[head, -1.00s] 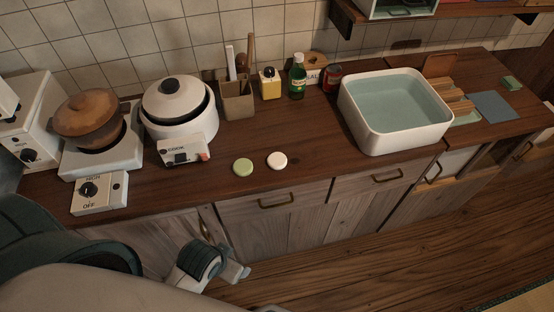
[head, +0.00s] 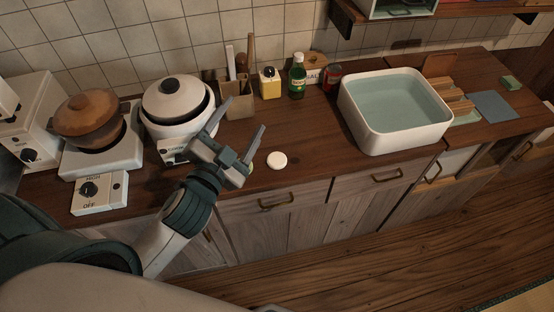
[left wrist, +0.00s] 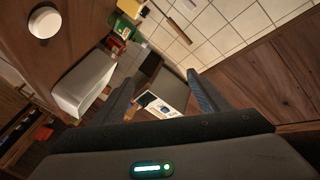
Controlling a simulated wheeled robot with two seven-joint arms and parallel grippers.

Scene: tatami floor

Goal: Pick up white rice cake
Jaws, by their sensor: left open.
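The white rice cake (head: 277,160) is a small round disc lying flat on the wooden counter, near its front edge. In the left wrist view it shows at the upper left (left wrist: 44,22), outside the fingers. My left gripper (head: 243,118) is open and empty above the counter, just left of the white rice cake in the head view. Its fingers point toward the back wall, and they also show spread apart in the left wrist view (left wrist: 160,76). My right gripper is not in view.
A rice cooker (head: 176,105) and a stove with a brown pot (head: 85,115) stand to the left. A utensil holder (head: 237,103), yellow container (head: 270,84) and green bottle (head: 297,77) stand behind.

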